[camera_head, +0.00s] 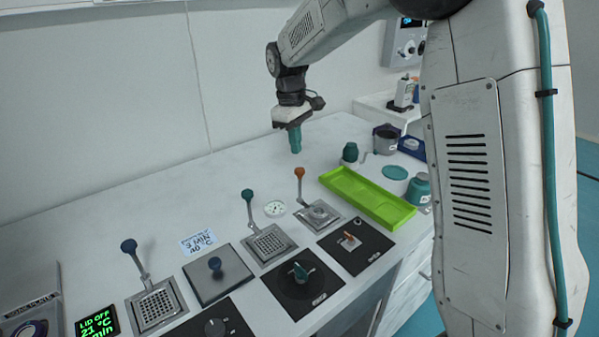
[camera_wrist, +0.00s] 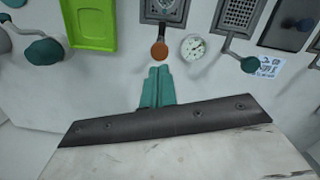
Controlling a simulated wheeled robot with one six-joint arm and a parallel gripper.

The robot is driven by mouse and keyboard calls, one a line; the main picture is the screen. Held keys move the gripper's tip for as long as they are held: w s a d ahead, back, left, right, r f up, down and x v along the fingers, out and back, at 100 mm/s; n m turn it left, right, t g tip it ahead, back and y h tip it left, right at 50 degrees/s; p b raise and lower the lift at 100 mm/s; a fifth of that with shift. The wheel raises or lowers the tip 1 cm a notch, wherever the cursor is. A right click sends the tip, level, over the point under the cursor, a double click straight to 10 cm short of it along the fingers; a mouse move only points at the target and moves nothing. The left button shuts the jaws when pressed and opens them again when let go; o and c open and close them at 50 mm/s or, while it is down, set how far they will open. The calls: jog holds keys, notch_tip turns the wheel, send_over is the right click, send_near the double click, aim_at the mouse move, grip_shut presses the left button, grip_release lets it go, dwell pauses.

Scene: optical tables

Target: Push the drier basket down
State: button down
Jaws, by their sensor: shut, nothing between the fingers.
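Three metal wells with upright lever handles sit in the white counter; no label I can read marks which is the drier. One has an orange knob (camera_head: 299,172) over a square metal well (camera_head: 320,215); the knob also shows in the wrist view (camera_wrist: 159,51). One has a teal knob (camera_head: 248,195) and a perforated basket (camera_head: 269,244), also in the wrist view (camera_wrist: 238,15). One has a blue knob (camera_head: 128,246) and a perforated basket (camera_head: 157,304). My gripper (camera_head: 296,149) is shut and empty, pointing down above the counter, behind the orange knob; contact is not visible.
A green tray (camera_head: 367,198) lies right of the wells. A round dial (camera_head: 275,209) sits between the orange and teal levers. Black control panels (camera_head: 300,283) line the front. A closed lid with a blue knob (camera_head: 217,272) lies between two baskets.

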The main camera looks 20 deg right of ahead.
aim_at(298, 169)
jog(key=shift+s+d+f, duration=0.1)
jog(key=shift+s+f, duration=0.05)
jog(key=shift+f, duration=1.1)
jog(key=shift+s+d+f, duration=0.1)
jog(key=shift+f, duration=1.25)
notch_tip(298, 169, down, 6)
jog(key=shift+r, duration=0.2)
jog(key=shift+w+a+r, duration=0.3)
jog(key=shift+w+a, duration=0.2)
jog(key=shift+w, duration=0.15)
jog(key=shift+w+a+r, duration=0.3)
jog(key=shift+w+a, duration=0.2)
jog(key=shift+w, duration=0.1)
notch_tip(298, 169, up, 8)
jog(key=shift+w+a, duration=0.2)
jog(key=shift+w, duration=0.1)
jog(key=shift+f, duration=0.1)
